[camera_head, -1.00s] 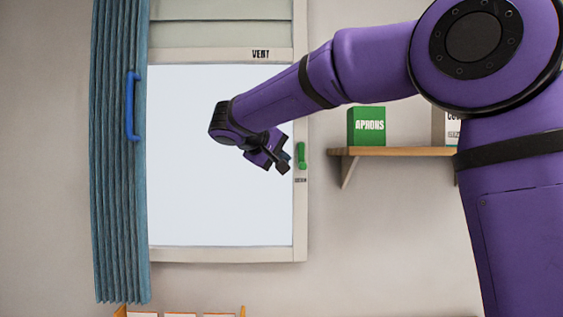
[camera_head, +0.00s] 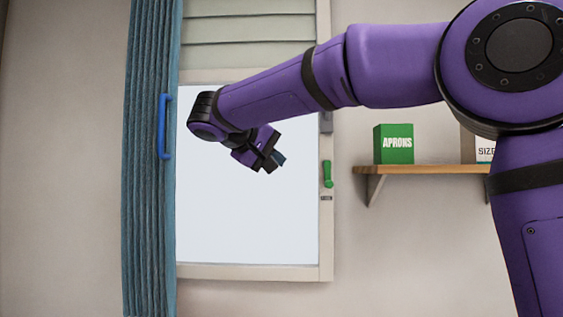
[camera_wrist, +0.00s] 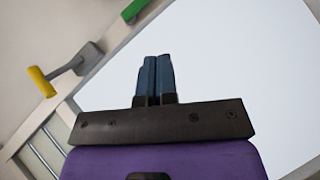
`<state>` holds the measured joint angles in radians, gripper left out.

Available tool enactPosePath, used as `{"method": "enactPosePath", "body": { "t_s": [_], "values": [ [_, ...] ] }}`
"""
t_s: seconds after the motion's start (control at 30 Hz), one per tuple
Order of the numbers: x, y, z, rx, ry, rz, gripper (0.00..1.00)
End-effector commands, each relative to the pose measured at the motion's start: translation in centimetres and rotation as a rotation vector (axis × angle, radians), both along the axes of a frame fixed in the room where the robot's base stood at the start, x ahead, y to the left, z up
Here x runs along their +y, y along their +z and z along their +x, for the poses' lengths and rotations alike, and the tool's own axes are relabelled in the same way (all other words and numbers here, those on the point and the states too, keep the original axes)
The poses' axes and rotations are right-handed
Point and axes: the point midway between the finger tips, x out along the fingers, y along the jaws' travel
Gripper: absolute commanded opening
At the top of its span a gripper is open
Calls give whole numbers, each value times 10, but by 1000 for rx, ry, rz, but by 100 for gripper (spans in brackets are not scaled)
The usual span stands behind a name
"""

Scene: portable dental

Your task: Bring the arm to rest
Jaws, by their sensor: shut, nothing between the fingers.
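My purple arm (camera_head: 395,65) reaches in from the right of the head view, and its forearm slopes down to the left. My gripper (camera_head: 279,160) hangs at its end in front of the white window pane, pointing down and to the right. In the wrist view my gripper (camera_wrist: 155,62) shows its two blue fingers side by side, shut with nothing between them. The pale pane (camera_wrist: 225,70) fills much of the view beyond the fingers.
A blue curtain (camera_head: 150,210) with a blue handle (camera_head: 163,127) hangs left of the window. A green handle (camera_head: 327,174) is on the right frame. A wooden shelf (camera_head: 425,169) holds a green aprons box (camera_head: 393,144). A yellow-ended lever (camera_wrist: 42,82) shows in the wrist view.

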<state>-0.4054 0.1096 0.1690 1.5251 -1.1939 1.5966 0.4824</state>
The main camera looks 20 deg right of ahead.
Motion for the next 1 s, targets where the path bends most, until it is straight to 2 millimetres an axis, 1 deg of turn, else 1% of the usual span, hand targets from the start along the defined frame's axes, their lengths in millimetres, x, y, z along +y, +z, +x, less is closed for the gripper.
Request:
{"method": "enactPosePath", "body": {
  "t_s": [0.43, 0.57, 0.67, 0.77, 0.8, 0.87, 0.9, 0.97, 1.0],
  "values": [
    [0, 0, 0, 2, 0, 1, 0],
    [-12, -4, -10, 27, 3, 25, 0],
    [-33, -15, -30, 76, 13, 78, 0],
    [-59, -34, -59, 140, 28, 161, 0],
    [-69, -42, -72, 163, 35, 197, 0],
    [-82, -56, -92, 195, 45, 257, 0],
    [-90, -65, -105, 212, 51, 296, 0],
    [-100, -80, -125, 234, 61, 358, 0],
    [-106, -90, -139, 245, 66, 401, 0]
  ]
}}
